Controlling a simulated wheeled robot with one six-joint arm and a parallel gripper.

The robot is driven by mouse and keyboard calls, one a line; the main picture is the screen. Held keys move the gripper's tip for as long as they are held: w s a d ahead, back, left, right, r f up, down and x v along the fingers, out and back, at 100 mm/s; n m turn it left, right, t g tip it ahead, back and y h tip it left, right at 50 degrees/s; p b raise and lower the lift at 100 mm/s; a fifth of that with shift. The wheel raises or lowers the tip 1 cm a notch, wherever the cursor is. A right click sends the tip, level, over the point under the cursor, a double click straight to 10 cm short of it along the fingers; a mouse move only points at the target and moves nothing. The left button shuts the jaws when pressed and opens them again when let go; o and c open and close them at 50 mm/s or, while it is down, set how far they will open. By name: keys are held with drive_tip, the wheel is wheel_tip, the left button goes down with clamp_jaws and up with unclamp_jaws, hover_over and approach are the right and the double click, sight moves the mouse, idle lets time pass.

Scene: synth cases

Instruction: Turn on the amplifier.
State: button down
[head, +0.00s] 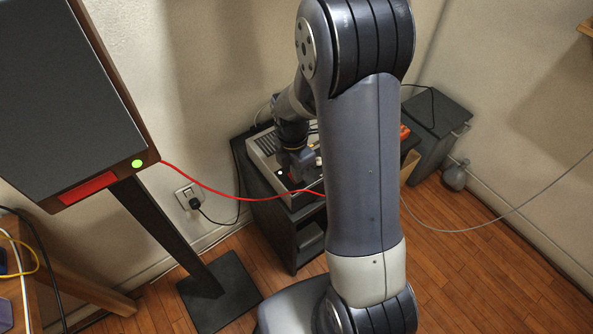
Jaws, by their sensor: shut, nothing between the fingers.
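The amplifier (263,143) looks like a grey, vented box on top of a small dark cabinet in the middle of the head view. My arm hides its right part. My gripper (298,176) is small in the picture, low over the front part of the amplifier. It is shut and holds nothing. I cannot tell whether its tips touch the amplifier. Some small light and dark parts show on the amplifier around the gripper, but I cannot make out a power switch or whether a lamp is lit.
The dark cabinet (278,232) stands against the wall. A black plug sits in the wall outlet (187,195). A dark box (437,112) stands behind right.

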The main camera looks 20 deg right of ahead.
sight(290, 173)
drive_tip(key=shift+f, duration=0.1)
drive_tip(key=shift+w+a+r, duration=0.15)
drive_tip(key=shift+w+r, duration=0.05)
drive_tip(key=shift+w, duration=0.3)
drive_tip(key=shift+w+a+p, duration=0.1)
drive_tip(key=shift+w+p, duration=0.15)
drive_tip(key=shift+p, duration=0.05)
wheel_tip(290, 173, up, 14)
drive_tip(key=w+p, duration=0.1)
drive_tip(key=p, duration=0.3)
drive_tip(key=shift+w+a, duration=0.25)
drive_tip(key=shift+w, duration=0.05)
drive_tip(key=shift+f, duration=0.1)
drive_tip(key=shift+s, duration=0.1)
